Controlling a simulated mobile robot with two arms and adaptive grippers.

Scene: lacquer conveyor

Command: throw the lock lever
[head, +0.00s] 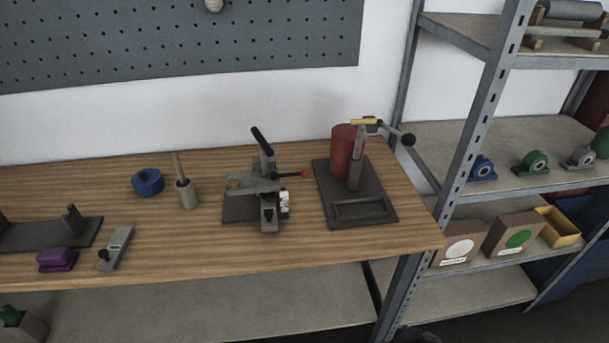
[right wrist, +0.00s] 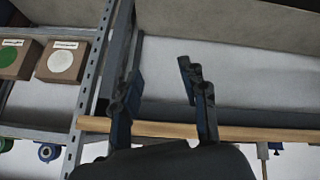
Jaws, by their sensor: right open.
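A grey fixture (head: 240,207) stands mid-bench in the head view. A black-handled lever (head: 261,141) rises from it, tilted to the left, and a short rod with a red knob (head: 304,174) points right. To its right, a dark press-like stand (head: 350,211) holds a red cylinder (head: 342,152) beside a grey post. A lever with a black ball (head: 408,139) sticks out at its top right, next to a yellow piece (head: 364,122). I cannot tell which one is the lock lever. My right gripper (right wrist: 160,85) is open and empty, apart from these levers. My left gripper is not in view.
The wooden bench (head: 330,255) has clear room along its front. A blue round part (head: 147,182), a purple block (head: 58,260) and a grey tool (head: 115,248) lie left. A metal rack (head: 480,110) with boxes stands close at the right.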

